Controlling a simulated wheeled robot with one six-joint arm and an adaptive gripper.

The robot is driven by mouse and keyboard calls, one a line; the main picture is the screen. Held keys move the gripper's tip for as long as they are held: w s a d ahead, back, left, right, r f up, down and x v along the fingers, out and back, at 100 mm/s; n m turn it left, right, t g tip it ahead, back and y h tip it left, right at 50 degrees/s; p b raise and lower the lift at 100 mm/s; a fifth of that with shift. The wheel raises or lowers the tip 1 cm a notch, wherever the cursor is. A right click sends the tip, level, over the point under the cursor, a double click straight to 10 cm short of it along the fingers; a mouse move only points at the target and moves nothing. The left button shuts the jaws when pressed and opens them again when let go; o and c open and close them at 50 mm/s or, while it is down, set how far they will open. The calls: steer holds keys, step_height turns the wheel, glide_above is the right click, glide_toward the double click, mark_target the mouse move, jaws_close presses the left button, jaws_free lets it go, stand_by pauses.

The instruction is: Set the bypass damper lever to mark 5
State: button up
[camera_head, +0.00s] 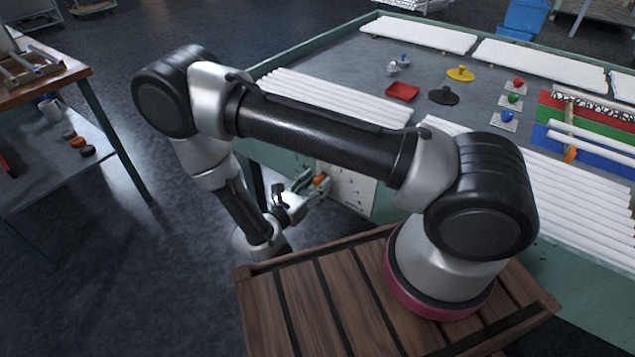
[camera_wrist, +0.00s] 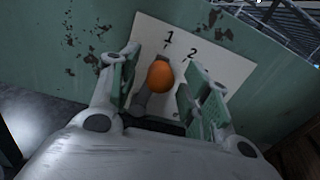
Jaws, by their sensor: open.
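The lever's orange knob (camera_wrist: 160,75) sits between the two open fingers of my gripper (camera_wrist: 158,95) in the wrist view. The grey lever arm (camera_wrist: 150,102) runs down from the knob and is partly hidden. Behind it is a white plate (camera_wrist: 225,66) on the green table side; marks 1 and 2 show, and the others are hidden. The knob is close to the marks 1 and 2. In the head view my gripper (camera_head: 305,188) is at the table's side, with the orange knob (camera_head: 320,181) at its fingers and the white plate (camera_head: 352,188) beside it.
The green table (camera_head: 440,80) carries white tubes (camera_head: 335,97), a red tray (camera_head: 403,91) and coloured knobs on plates. A side bench (camera_head: 75,140) stands at the left. Dark floor between the bench and the table is clear.

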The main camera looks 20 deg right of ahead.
steer(key=shift+w+d, duration=0.35)
steer(key=shift+d, duration=0.2)
jaws_close()
